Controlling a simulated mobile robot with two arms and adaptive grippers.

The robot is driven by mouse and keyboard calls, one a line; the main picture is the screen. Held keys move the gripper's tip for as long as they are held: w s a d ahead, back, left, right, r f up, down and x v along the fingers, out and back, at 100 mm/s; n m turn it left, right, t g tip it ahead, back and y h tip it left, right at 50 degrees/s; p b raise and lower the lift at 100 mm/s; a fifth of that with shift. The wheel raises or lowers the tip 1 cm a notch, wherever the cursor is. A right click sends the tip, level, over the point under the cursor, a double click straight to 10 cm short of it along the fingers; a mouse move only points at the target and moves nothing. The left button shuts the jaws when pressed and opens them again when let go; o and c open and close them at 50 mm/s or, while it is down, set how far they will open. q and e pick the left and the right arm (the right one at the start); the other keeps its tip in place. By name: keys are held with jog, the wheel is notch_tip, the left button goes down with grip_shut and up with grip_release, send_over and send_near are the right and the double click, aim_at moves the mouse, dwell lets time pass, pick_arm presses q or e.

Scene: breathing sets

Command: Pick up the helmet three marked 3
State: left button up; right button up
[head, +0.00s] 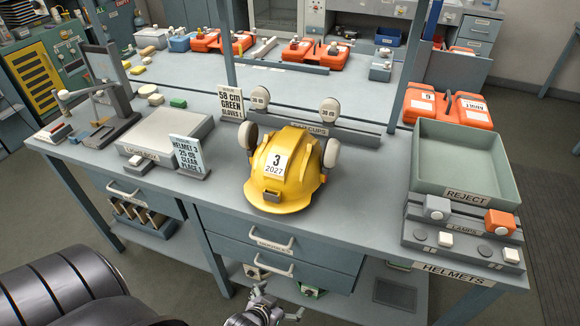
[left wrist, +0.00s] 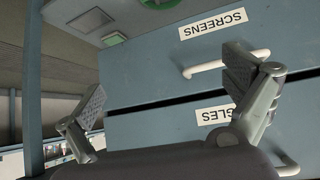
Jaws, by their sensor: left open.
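The yellow helmet (head: 285,178) marked 3 and 2027 stands upright on the workbench, near its front edge, with pale ear cups at its sides. My left gripper (head: 272,300) shows at the bottom of the head view, in front of and below the bench edge, apart from the helmet. In the left wrist view my left gripper (left wrist: 165,105) is open and empty, with its two fingers spread before the drawer fronts (left wrist: 180,75). The helmet is not in the left wrist view. My right gripper is not in view.
A card reading HELMET 3 (head: 188,157) stands left of the helmet beside a grey scale-like box (head: 165,138). A green REJECT tray (head: 455,185) and lamp rack (head: 465,240) are at the right. Drawer handles (head: 270,242) protrude below the bench top. Bare bench lies between helmet and tray.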

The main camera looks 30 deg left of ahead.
pick_arm(q)
jog(key=w+a+r+t, duration=0.1)
jog(key=w+a+r, duration=0.1)
jog(key=r, duration=0.5)
jog(key=w+a+r+n+t+y+b, duration=0.1)
jog(key=w+a+r+t, duration=0.1)
jog(key=r, duration=0.5)
jog(key=w+a+r+t+y, duration=0.1)
jog(key=w+a+r+t, duration=0.1)
jog(key=r, duration=0.5)
jog(key=shift+w+a+n+b, duration=0.15)
jog(key=shift+a+n+b, duration=0.2)
jog(key=shift+a, duration=0.1)
jog(key=t+y, duration=0.2)
jog(key=t, duration=0.1)
send_near(281, 152)
jog(key=shift+n, duration=0.25)
jog(key=p+x, duration=0.2)
jog(key=x, duration=0.3)
jog(key=shift+a+f, duration=0.1)
jog(key=p+x, duration=0.1)
jog(key=x, duration=0.4)
jog(key=shift+w+r+p, duration=0.2)
jog(key=shift+p, duration=0.15)
jog(key=shift+w+a+f, duration=0.1)
jog(key=shift+w+f, duration=0.05)
jog(key=shift+w, duration=0.2)
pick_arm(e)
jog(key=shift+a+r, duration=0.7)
